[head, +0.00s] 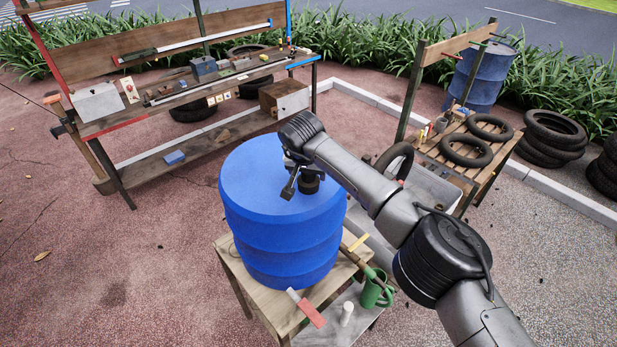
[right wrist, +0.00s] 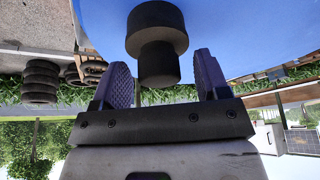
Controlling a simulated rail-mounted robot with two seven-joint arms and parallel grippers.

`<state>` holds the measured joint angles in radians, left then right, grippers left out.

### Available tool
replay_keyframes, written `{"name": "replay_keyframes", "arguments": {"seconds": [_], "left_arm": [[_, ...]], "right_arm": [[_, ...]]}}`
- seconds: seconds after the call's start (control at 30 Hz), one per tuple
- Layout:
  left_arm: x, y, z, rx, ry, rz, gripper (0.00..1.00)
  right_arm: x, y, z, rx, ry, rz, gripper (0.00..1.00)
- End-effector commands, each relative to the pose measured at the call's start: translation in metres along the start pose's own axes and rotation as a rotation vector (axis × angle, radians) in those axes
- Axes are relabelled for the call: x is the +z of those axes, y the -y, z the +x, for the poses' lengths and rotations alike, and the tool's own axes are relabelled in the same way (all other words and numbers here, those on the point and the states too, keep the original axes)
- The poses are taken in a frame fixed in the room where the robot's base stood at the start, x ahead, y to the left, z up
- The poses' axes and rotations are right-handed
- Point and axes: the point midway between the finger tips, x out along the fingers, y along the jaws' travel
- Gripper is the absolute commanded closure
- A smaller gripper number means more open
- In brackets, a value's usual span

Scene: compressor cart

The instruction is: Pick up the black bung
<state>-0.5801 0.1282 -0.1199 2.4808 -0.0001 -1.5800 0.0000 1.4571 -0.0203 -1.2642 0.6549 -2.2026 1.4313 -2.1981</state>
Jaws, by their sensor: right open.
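The black bung (head: 309,185) sits on the top of the blue drum (head: 262,225). It is a stepped black cylinder. In the right wrist view the bung (right wrist: 156,28) has its wide part farther from my gripper and its narrower part toward it. My right gripper (head: 290,188) is at the bung, over the drum top. In the right wrist view its two fingers (right wrist: 162,80) are open, one on each side of the bung's narrower part, with a gap visible on both sides. My left gripper is not in view.
The drum stands on a small wooden table (head: 241,278). A green can (head: 374,290), a red-handled tool (head: 308,309) and a white cylinder (head: 346,313) are near its front. A workbench (head: 185,95) stands at back left, a slatted table with tyres (head: 465,150) at right.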

Motion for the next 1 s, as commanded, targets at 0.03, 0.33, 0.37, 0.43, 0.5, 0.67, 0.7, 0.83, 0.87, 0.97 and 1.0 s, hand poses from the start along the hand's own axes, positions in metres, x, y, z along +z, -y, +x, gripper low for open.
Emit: {"name": "replay_keyframes", "arguments": {"seconds": [0.03,0.33,0.37,0.43,0.5,0.67,0.7,0.83,0.87,0.97,1.0], "left_arm": [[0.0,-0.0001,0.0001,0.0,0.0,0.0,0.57],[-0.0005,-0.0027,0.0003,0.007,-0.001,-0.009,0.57],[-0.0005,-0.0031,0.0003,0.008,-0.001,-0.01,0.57],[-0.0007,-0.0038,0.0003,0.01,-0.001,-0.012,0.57],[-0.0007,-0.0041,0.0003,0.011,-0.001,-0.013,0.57],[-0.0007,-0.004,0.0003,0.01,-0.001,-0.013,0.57],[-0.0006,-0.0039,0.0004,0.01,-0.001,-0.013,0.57],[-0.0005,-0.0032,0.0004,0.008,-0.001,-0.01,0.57],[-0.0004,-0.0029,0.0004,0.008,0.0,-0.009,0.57],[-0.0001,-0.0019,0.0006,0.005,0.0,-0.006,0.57],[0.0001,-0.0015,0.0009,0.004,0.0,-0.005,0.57]], "right_arm": [[0.0001,0.0001,0.0003,0.0,0.0,0.0,0.32],[0.0,-0.0001,0.0002,0.0,0.0,0.0,0.46],[0.0,-0.0001,0.0001,0.0,0.0,0.0,0.49],[0.0,-0.0001,0.0001,0.0,0.0,0.0,0.56],[0.0,-0.0001,0.0001,0.0,0.0,0.0,0.62],[-0.0001,-0.0002,0.0001,0.0,0.0,0.0,0.78],[-0.0001,-0.0002,0.0,0.0,0.0,0.0,0.81],[-0.0002,-0.0001,-0.0001,0.0,0.0,0.0,0.86],[-0.0002,-0.0001,-0.0001,0.0,0.0,0.0,0.86],[-0.0003,-0.0001,-0.0003,0.0,0.0,0.0,0.86],[-0.0005,-0.0001,-0.0007,0.0,-0.001,0.0,0.86]]}}
